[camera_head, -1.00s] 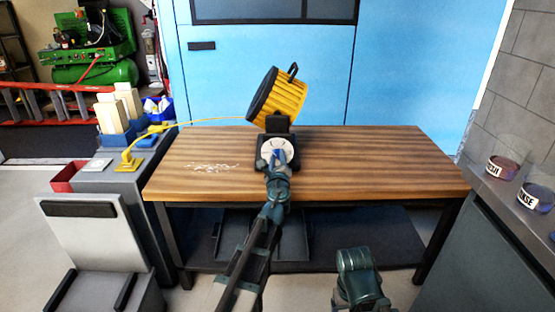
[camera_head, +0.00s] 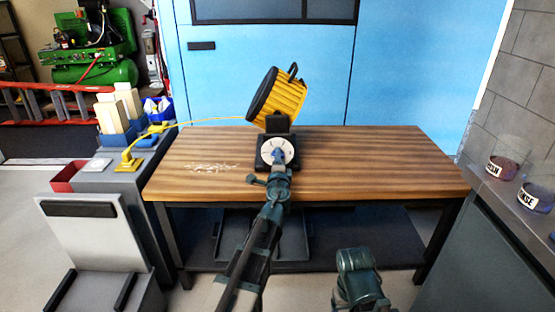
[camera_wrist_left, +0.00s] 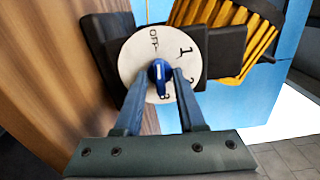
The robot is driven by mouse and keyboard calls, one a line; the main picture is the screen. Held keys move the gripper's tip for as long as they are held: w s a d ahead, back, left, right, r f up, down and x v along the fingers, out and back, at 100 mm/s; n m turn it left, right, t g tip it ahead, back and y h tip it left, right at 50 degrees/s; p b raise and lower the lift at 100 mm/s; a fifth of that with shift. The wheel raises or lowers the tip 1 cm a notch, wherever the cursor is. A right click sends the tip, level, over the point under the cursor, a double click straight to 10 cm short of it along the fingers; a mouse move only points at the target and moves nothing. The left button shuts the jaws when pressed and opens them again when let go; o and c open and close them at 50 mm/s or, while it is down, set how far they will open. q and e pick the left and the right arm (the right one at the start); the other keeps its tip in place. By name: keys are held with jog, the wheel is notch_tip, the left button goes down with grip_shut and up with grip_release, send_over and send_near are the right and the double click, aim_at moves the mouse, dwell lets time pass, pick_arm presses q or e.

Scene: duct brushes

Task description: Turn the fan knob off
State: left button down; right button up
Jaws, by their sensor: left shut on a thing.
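The yellow fan (camera_head: 285,95) with a black stand sits on the wooden workbench. My right gripper is not visible, only part of my right arm.
The wooden bench top (camera_head: 390,165) is mostly clear, with a whitish patch (camera_head: 212,167) left of the fan. A yellow cable runs left to a grey cabinet (camera_head: 110,185) with a red bin. Labelled jars (camera_head: 503,168) stand on the right counter.

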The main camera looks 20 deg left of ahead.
pick_arm(q)
jog(key=shift+n, duration=0.5)
jog(key=c, duration=0.9)
grip_release()
jog(key=shift+s, duration=0.15)
